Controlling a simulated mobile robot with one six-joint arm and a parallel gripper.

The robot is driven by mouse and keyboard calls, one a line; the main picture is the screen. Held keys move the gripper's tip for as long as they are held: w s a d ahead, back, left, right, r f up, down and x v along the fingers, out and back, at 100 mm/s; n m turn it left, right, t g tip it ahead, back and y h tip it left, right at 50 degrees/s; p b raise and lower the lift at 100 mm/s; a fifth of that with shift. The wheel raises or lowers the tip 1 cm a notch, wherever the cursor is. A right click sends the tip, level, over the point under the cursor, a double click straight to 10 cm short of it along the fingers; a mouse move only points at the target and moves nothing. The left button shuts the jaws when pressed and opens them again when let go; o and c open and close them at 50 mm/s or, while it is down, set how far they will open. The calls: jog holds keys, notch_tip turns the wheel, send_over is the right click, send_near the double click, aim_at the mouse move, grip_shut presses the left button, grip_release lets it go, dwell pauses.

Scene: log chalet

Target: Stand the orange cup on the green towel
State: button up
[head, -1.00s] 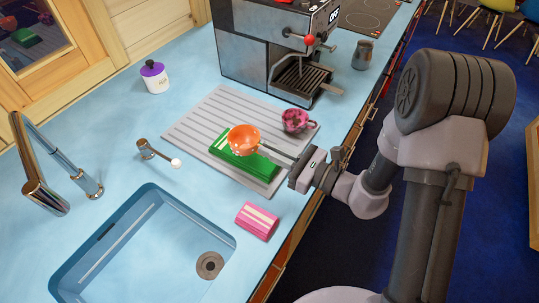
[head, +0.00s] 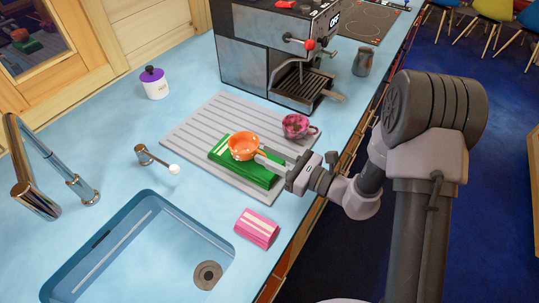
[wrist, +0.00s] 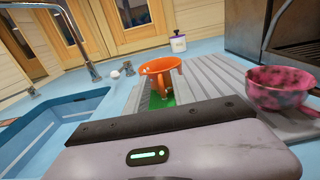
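The orange cup (head: 243,147) sits on the green towel (head: 262,178) and looks upright, mouth up, with its handle toward my gripper. The folded towel lies on the grey ridged drainboard. My gripper (head: 266,158) reaches in from the right, low over the towel, with its fingertips at the cup's handle side. Whether the fingers still grip the handle is too small to tell. In the wrist view the orange cup (wrist: 158,68) stands ahead, just beyond the gripper body, which hides its lower part and the fingers. A strip of the green towel (wrist: 156,101) shows below it.
A pink mottled cup (head: 297,126) stands behind my gripper on the drainboard (head: 190,133). A pink-striped bundle (head: 257,228) lies in front, beside the sink (head: 150,250). A coffee machine (head: 275,60) stands behind. The drainboard's left part is clear.

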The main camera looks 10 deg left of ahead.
jog(key=shift+d+r, duration=0.1)
jog(key=shift+r, duration=0.05)
jog(key=p+v, duration=0.2)
jog(key=v, duration=0.9)
jog(key=s+a+r+n+g+h, duration=0.2)
jog(key=s+r+n+g+h, duration=0.55)
jog(key=s+n, duration=0.6)
jog(key=s+d+r+n+t+h+b, duration=0.2)
jog(key=d+r+t+h, duration=0.4)
jog(key=d, duration=0.4)
jog(key=shift+s+r+n+h, duration=0.45)
jog(key=shift+s+r+n, duration=0.15)
jog(key=shift+n, duration=0.65)
